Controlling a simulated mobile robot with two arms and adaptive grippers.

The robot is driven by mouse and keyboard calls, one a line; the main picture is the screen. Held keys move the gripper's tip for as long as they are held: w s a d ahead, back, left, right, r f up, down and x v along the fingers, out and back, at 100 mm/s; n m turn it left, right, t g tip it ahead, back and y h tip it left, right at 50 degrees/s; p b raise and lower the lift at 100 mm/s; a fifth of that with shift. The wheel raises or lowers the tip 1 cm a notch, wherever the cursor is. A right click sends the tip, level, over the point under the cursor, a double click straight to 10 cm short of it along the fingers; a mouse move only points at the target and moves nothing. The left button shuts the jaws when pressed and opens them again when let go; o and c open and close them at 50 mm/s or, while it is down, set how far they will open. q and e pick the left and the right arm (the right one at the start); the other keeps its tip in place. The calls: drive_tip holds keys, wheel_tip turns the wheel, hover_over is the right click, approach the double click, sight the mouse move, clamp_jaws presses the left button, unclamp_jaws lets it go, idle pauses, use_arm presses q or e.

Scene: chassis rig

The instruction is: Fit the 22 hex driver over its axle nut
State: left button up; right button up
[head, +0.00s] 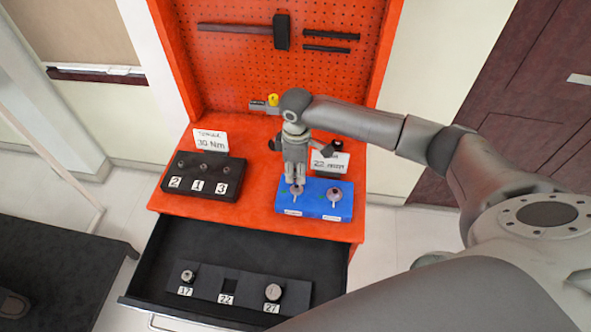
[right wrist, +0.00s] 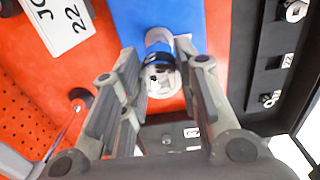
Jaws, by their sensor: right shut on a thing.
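My right gripper (head: 296,181) points down over the left station of the blue block (head: 315,208). It is shut on the 22 hex driver (right wrist: 158,68), a short, shiny dark and blue-looking cylinder between the fingers in the right wrist view. The driver stands over a pale round fitting (right wrist: 165,84) on the block. The axle nut there is hidden under driver and fingers; I cannot tell whether the driver is around it. The block's right fitting (head: 334,193) stands uncovered. My left gripper is not in view.
The open drawer holds a dark rack (head: 252,288) with sockets at 17 (head: 187,276) and 27 (head: 273,292); slot 22 (head: 229,286) is empty. A black block numbered 2, 1, 3 (head: 203,177) stands left. A 22 card (head: 329,163) stands behind the blue block.

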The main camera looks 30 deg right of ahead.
drive_tip(key=shift+d, duration=0.1)
drive_tip(key=shift+p, duration=0.3)
drive_tip(key=shift+r, duration=0.1)
drive_tip(key=shift+f, duration=0.6)
drive_tip(key=shift+f+b, duration=0.65)
drive_tip(key=shift+f, duration=1.15)
drive_tip(key=shift+f, duration=0.1)
drive_tip(key=o, duration=1.2)
drive_tip(key=shift+c, duration=0.2)
